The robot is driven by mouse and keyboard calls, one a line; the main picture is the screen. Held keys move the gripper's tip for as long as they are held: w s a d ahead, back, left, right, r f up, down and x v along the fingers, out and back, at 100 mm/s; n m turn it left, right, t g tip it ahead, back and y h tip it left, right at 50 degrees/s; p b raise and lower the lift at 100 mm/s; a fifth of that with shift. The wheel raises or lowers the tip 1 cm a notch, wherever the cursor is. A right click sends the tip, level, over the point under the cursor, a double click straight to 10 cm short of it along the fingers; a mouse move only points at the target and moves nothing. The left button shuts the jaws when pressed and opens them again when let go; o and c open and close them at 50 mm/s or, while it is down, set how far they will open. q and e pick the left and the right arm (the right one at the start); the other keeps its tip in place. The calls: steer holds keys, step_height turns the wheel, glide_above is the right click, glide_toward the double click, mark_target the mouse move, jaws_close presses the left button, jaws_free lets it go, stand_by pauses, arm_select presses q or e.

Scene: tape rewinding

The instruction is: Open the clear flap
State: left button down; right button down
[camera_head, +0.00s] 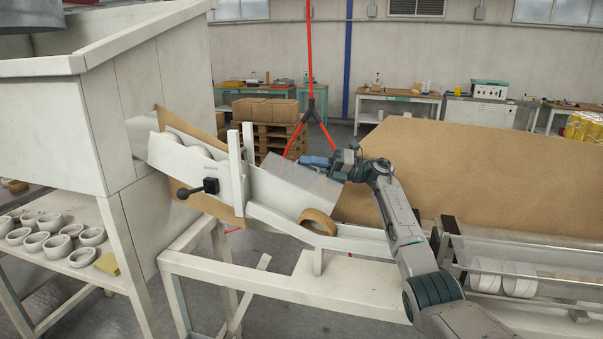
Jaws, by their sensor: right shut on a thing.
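My right gripper (318,162) reaches in from the right and is shut on the flap's upper edge; the fingertips are small here. A brown tape roll (318,222) rests in the chute trough (345,240) just below the flap. My left gripper is not in view.
A black-knobbed lever (210,186) and white upright posts (236,165) stand left of the flap. White rolls (38,240) lie on a shelf at left. A large brown board (450,165) stands behind my right arm. A clear-fronted unit (540,270) holds white rolls at right.

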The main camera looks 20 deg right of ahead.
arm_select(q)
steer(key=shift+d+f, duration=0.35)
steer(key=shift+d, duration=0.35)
arm_select(e)
steer(key=shift+w+d+f+m, duration=0.1)
steer(key=shift+w+f+m, duration=0.15)
steer(key=shift+f+m, duration=0.1)
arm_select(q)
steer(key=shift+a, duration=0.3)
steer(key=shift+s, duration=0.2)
arm_select(e)
steer(key=shift+f, duration=0.1)
